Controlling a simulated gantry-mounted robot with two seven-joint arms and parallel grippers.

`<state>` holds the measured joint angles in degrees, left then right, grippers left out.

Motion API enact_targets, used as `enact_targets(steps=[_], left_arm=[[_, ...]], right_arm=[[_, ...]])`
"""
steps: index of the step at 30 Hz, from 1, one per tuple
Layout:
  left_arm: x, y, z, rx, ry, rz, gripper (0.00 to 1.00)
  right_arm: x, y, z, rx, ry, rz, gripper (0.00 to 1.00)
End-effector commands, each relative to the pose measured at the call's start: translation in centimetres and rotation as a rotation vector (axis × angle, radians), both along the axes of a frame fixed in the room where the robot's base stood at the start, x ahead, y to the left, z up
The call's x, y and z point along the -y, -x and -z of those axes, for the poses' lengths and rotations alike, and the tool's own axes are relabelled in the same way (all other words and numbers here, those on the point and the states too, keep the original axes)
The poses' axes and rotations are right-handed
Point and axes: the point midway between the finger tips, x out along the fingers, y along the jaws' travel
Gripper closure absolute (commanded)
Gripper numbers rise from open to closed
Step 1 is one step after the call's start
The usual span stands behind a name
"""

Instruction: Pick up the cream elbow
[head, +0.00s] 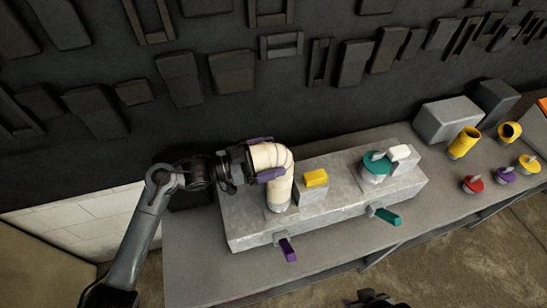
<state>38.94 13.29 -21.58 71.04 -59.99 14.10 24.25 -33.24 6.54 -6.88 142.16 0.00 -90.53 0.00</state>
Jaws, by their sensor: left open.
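The cream elbow (277,170) stands on the left part of a grey block-shaped fixture on the bench. Its lower end meets a short grey fitting, and its upper end bends left toward my left gripper. My left gripper (263,160) comes in from the left, level with that upper end. Its purple-tipped fingers are open, one behind and one in front of the elbow's end, so they are around it. I cannot tell whether they touch it. A dark shape at the bottom edge may be part of my right arm; the right gripper cannot be made out.
The grey fixture (335,212) also carries a yellow block (316,177) and a teal valve (376,165). Purple (287,249) and teal (387,216) handles stick out in front. Yellow pipes (464,142) and small coloured valves stand on the bench at right. The front left bench is clear.

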Motion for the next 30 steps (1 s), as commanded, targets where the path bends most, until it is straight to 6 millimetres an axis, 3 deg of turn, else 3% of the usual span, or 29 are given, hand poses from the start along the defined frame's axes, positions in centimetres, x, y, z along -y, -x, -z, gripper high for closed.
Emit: enact_targets(steps=[10, 20, 30], left_arm=[[0.62, -0.16, 0.08, 0.001, -0.001, 0.000, 0.00], [0.60, -0.15, 0.07, 0.001, -0.001, 0.000, 0.50], [0.59, -0.18, -0.24, 0.002, 0.000, 0.000, 0.50]], right_arm=[[0.07, 0.00, -0.13, -0.001, 0.003, -0.002, 0.57], [0.24, 0.01, -0.10, 0.000, 0.011, -0.007, 0.57], [0.18, 0.01, 0.01, -0.001, 0.008, -0.006, 0.57]])
